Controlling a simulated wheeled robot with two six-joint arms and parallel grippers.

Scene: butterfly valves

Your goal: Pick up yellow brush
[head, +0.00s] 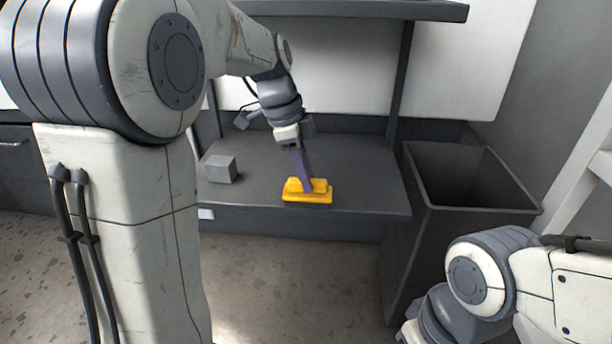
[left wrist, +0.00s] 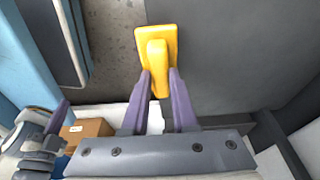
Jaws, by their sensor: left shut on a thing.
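The yellow brush (head: 309,197) is on the grey shelf board, near its front edge, in the head view. It has a flat base and a raised grip on top. My left gripper (head: 306,186) reaches down to it from above, and its purple fingers are shut on the raised grip. In the left wrist view the brush (left wrist: 155,45) sits with its grip between the two fingertips of the left gripper (left wrist: 158,80). I cannot tell whether the brush's base still touches the board.
A small grey block (head: 221,169) stands on the board (head: 370,185) left of the brush. A tall dark open bin (head: 465,205) stands to the right of the board. An upper shelf (head: 370,9) hangs above. The board right of the brush is clear.

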